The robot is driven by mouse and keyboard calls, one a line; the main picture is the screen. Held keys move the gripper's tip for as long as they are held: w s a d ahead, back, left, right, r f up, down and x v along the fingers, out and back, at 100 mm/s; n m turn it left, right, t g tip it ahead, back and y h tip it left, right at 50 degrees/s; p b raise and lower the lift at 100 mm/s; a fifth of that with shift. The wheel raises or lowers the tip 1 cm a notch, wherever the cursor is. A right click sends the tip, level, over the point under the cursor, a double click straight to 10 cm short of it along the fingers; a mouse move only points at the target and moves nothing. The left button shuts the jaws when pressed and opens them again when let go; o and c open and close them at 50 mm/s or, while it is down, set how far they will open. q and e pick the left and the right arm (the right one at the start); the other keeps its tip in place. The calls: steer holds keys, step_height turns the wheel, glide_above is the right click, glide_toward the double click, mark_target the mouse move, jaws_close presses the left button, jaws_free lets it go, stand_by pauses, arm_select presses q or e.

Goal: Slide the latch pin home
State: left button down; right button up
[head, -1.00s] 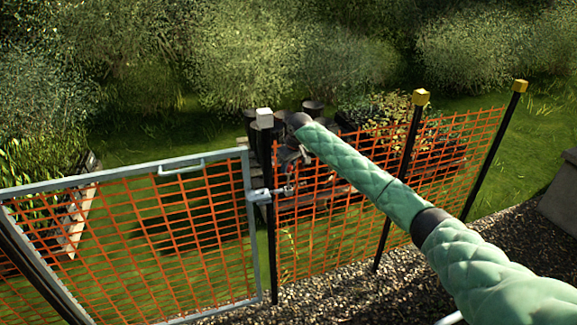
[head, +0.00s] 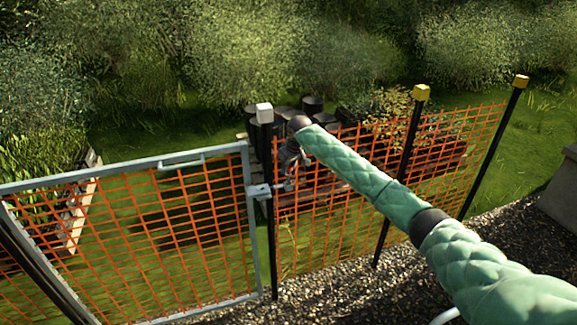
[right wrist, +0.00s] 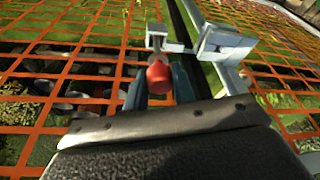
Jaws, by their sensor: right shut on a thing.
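The latch (head: 259,191) is a pale grey metal fitting at the right edge of the grey-framed gate (head: 249,160), beside a black post. In the right wrist view its box-like bracket (right wrist: 224,46) is at upper right, with a smaller metal piece to its left. The latch pin's red knob (right wrist: 158,77) sits between the blue-grey fingers of my right gripper (right wrist: 159,85), which is shut on it. In the head view my right gripper (head: 289,179) is just right of the latch, against the orange mesh. How far the pin is in is unclear. My left gripper is not in view.
The black post (head: 271,230) has a white cap. Orange mesh fence (head: 335,220) runs right to two yellow-capped posts. Gravel (head: 345,290) lies in front. Dark pots (head: 313,106) and planters stand on grass behind the fence.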

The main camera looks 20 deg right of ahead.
mark_target(290, 172)
steer(key=shift+f, duration=0.3)
steer(key=shift+f, duration=1.65)
steer(key=o, duration=1.1)
steer(key=shift+c, duration=0.2)
